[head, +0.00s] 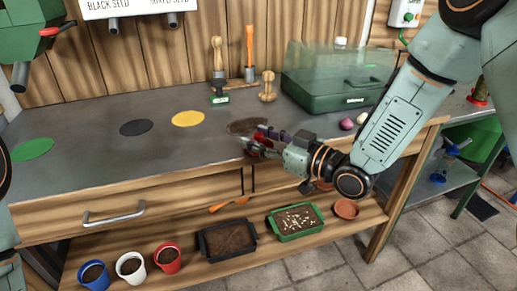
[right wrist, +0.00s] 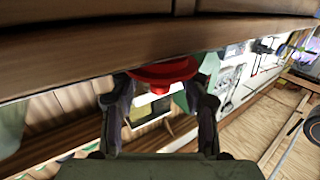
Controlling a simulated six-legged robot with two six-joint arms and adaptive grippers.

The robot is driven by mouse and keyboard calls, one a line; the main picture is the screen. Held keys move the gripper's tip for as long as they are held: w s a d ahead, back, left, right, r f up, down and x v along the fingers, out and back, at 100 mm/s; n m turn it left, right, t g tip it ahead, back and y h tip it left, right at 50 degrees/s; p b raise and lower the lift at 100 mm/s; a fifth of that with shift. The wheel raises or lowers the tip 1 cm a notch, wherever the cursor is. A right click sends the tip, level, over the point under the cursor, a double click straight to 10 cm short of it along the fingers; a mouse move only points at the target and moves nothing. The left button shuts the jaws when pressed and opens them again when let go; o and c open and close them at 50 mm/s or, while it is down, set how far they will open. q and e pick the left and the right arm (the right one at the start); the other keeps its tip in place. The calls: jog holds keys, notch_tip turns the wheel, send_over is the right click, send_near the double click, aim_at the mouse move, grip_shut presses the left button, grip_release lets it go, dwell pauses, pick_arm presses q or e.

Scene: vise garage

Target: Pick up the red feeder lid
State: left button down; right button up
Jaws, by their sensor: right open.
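The red lid (right wrist: 163,72) shows in the right wrist view as a round disc with a knob, between the two fingers of my right gripper (right wrist: 163,92). The fingers are apart, one on each side of it; I cannot tell whether they touch it. In the head view my right gripper (head: 256,142) is over the front part of the grey workbench, near a dark brown round patch. A bit of red (head: 259,137) shows at its fingers, mostly hidden by them. My left gripper is out of view.
A green clear-topped box (head: 340,95) and two small round items (head: 347,124) stand right of the patch. Wooden-handled tools (head: 218,60) stand behind. Yellow (head: 188,118), dark (head: 136,127) and green (head: 32,149) discs lie left on clear bench. Pots and trays (head: 226,238) fill the lower shelf.

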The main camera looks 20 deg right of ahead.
jog(key=shift+w+a, duration=0.2)
jog(key=shift+s+d, duration=0.1)
jog(key=shift+d, duration=0.05)
jog(key=c, duration=0.5)
grip_shut()
